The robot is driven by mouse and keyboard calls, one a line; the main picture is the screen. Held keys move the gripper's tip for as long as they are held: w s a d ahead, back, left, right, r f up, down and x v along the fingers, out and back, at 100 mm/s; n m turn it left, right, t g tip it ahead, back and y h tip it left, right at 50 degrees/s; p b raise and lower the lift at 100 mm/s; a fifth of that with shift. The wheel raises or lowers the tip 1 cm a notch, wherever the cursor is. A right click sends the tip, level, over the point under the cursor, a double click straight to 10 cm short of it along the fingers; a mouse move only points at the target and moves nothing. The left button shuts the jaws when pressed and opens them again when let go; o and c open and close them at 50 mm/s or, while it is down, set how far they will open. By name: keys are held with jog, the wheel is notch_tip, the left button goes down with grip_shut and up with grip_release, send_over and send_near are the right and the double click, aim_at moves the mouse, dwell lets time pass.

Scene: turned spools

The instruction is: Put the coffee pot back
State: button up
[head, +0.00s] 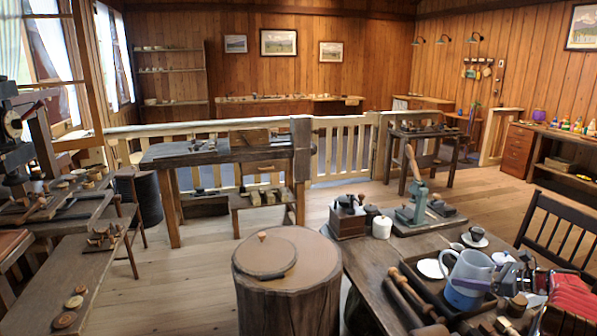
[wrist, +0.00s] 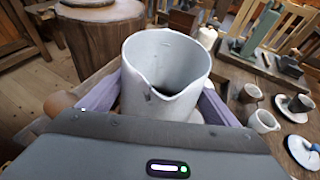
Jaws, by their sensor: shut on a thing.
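The coffee pot (head: 472,265) is a pale grey-blue open-topped vessel with a handle on its left, at the right front over the dark workbench. In the wrist view the pot (wrist: 165,65) is upright or nearly so, and its open mouth and pouring lip face my camera. My gripper (head: 468,287) is shut on the pot's body. In the wrist view the two purple-grey fingers of my gripper (wrist: 160,95) lie on either side of it. The pot hides the fingertips and the surface beneath, so I cannot tell whether its base touches anything.
A white saucer (head: 430,269) lies left of the pot, and a cup on a saucer (head: 475,238) stands behind it. Cups (wrist: 263,122) stand close on the right in the wrist view. A coffee grinder (head: 347,218) and a green press (head: 418,195) stand farther back.

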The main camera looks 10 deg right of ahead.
jog(key=w+a+f+n+g+y, duration=0.1)
jog(key=a+f, duration=0.1)
jog(key=a, duration=1.2)
jog(key=w+a+f+n+g+y, duration=0.1)
jog(key=a+n+y, duration=0.1)
jog(key=a, duration=1.2)
jog(key=s+a+f, duration=0.1)
jog(key=s+a, duration=0.2)
jog(key=a, duration=0.5)
jog(key=s+a+f+n+g+y, duration=0.1)
jog(key=s+a, duration=0.3)
jog(key=a, duration=0.4)
jog(key=s+a+f+n, duration=0.1)
jog(key=s+a+f, duration=0.2)
jog(key=a, duration=0.5)
jog(key=shift+s+a+g+y, duration=0.3)
jog(key=shift+s+a+g, duration=0.1)
jog(key=shift+m+t+h, duration=2)
jog(key=shift+m+h, duration=0.3)
jog(key=shift+m, duration=0.3)
